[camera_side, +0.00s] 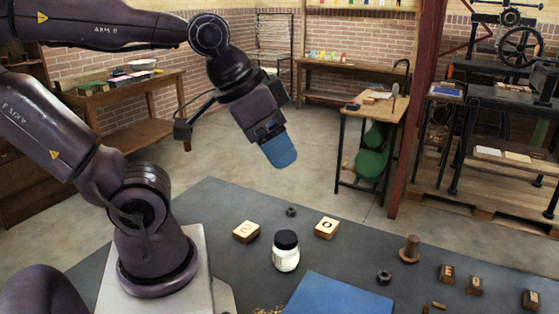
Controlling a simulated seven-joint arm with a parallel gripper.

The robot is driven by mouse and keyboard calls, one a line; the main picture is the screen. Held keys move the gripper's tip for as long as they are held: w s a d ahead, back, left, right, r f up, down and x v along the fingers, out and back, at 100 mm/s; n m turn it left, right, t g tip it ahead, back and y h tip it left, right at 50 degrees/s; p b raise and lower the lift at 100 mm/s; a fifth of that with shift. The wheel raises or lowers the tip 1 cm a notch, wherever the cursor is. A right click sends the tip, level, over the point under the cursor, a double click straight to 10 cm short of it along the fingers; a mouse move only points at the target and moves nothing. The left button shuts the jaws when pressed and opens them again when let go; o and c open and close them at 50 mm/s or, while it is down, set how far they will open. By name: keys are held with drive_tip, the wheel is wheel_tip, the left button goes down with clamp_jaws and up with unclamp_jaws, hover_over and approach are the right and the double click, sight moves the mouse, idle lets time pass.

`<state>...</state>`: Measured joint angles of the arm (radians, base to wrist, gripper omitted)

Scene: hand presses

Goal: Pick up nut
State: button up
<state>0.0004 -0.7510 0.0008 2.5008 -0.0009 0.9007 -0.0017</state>
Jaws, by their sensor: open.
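Two small dark nuts lie on the grey table (213,205). One nut (291,211) is near the far edge, behind the jar and between two light letter blocks. The other nut (384,277) is further right and closer, just beyond the blue mat. My gripper (280,153) hangs in the air above the table's far side, with its blue fingers tilted down to the right. It is open, though the gap between the fingers does not show from this side. It appears well above the far nut, not touching anything.
A white jar (286,256) with a black lid stands near the far nut. Light letter blocks (246,231) (326,228) flank it. A brown peg (409,249) stands upright right of the near nut. Several dark letter blocks (475,285) lie far right. A blue mat (340,297) lies in front.

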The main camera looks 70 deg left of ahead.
drive_tip(key=w+a+f+n+g+y, duration=0.1)
drive_tip(key=w+a+f+n+g, duration=0.3)
drive_tip(key=a, duration=0.3)
drive_tip(key=m+g+h, duration=0.1)
drive_tip(key=m+g, duration=0.1)
drive_tip(key=m, duration=2.1)
approach(290, 208)
drive_tip(key=f, duration=0.3)
drive_tip(key=shift+s+f, duration=0.35)
drive_tip(key=shift+f, duration=0.05)
drive_tip(key=f, duration=0.5)
drive_tip(key=shift+w+f, duration=0.25)
drive_tip(key=shift+f, duration=0.05)
